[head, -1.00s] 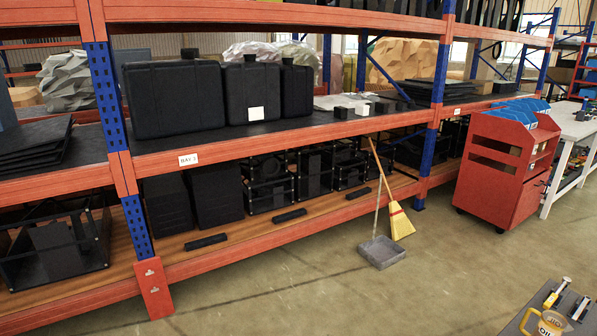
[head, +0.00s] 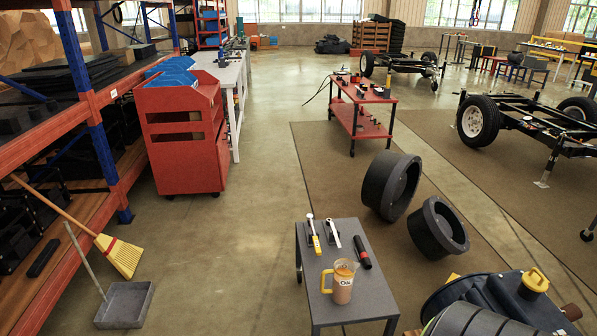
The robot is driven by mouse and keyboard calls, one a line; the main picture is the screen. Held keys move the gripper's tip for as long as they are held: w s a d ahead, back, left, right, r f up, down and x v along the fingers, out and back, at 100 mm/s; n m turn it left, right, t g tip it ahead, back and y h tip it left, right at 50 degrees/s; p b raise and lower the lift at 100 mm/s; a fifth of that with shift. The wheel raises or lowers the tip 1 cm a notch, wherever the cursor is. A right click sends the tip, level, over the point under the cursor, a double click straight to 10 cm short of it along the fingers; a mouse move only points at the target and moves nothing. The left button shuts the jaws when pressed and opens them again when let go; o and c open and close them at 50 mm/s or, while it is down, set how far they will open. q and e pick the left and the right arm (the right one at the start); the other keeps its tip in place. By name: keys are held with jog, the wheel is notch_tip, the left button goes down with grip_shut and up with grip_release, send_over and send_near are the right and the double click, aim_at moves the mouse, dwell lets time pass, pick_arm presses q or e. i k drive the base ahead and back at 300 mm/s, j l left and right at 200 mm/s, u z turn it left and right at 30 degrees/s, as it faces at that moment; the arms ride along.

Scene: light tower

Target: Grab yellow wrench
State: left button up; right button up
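A slim yellow tool (head: 315,238) with a pale head lies on the grey side table (head: 290,285), near its far left corner. It looks like the yellow wrench, but it is too small to be sure. A similar tool with a white handle (head: 333,232) lies just right of it. A black and red tool (head: 362,253) lies further right. A jug (head: 343,283) with a yellow handle stands at the near part of the table. Neither of my grippers is in view.
A red cart (head: 182,140) stands at the left beside the shelves. A broom (head: 119,256) and a grey dustpan (head: 125,304) are at the lower left. Black rings (head: 438,230) and a dark machine (head: 480,305) stand right of the table. The floor (head: 220,245) left of the table is clear.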

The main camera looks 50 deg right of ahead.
aim_at(310, 216)
jog(key=i+z, duration=0.5)
jog(key=i+j+z, duration=0.3)
jog(key=i+z, duration=0.15)
jog(key=i+j+z, duration=0.6)
jog(key=z, duration=0.35)
jog(key=i+j+z, duration=0.25)
jog(key=z, duration=0.2)
jog(key=i+j+z, duration=0.15)
jog(key=z, duration=0.3)
jog(key=j+z, duration=0.5)
jog(key=i+l, duration=0.05)
jog(key=l, duration=0.05)
